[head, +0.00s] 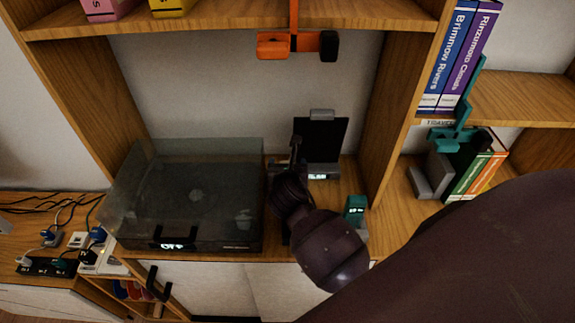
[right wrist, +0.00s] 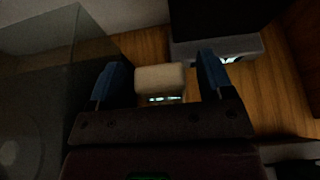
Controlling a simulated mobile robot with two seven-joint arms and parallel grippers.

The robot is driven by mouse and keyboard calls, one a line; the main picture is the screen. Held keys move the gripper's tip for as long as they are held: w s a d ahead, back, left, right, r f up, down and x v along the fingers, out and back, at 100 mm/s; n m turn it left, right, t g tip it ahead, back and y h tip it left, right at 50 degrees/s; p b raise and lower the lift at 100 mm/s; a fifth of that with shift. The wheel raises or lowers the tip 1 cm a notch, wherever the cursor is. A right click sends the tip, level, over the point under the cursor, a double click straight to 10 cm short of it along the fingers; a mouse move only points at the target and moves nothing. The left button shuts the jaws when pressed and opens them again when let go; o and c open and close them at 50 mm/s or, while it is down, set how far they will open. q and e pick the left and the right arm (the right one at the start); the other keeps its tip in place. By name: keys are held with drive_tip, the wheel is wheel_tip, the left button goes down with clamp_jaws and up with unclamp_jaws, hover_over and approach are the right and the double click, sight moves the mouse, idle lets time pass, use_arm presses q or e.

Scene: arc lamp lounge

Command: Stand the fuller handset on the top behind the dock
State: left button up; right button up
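A small cream handset-like block (right wrist: 160,78) with a lit, unreadable display stands on the wooden top in the right wrist view. My right gripper (right wrist: 159,80) is open, with one blue-tipped finger on each side of it and gaps between. In the head view my right gripper (head: 290,160) and wrist hide this block. A small teal handset (head: 355,207) with a lit display stands just right of my wrist; its reading is too small to tell. Behind is what looks like the dock, a grey base with a lit strip (head: 318,177) and an upright black panel (head: 320,138). My left gripper is not seen.
A turntable under a smoky lid (head: 190,190), with an OFF display, fills the left of the top. An orange hanger (head: 290,45) hangs above. A wooden upright (head: 398,110) bounds the bay on the right. Books (head: 460,55) stand beyond it.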

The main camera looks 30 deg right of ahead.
drive_tip(key=shift+r, duration=0.15)
drive_tip(key=p+v, duration=0.1)
drive_tip(key=v, duration=1.1)
idle(0.4)
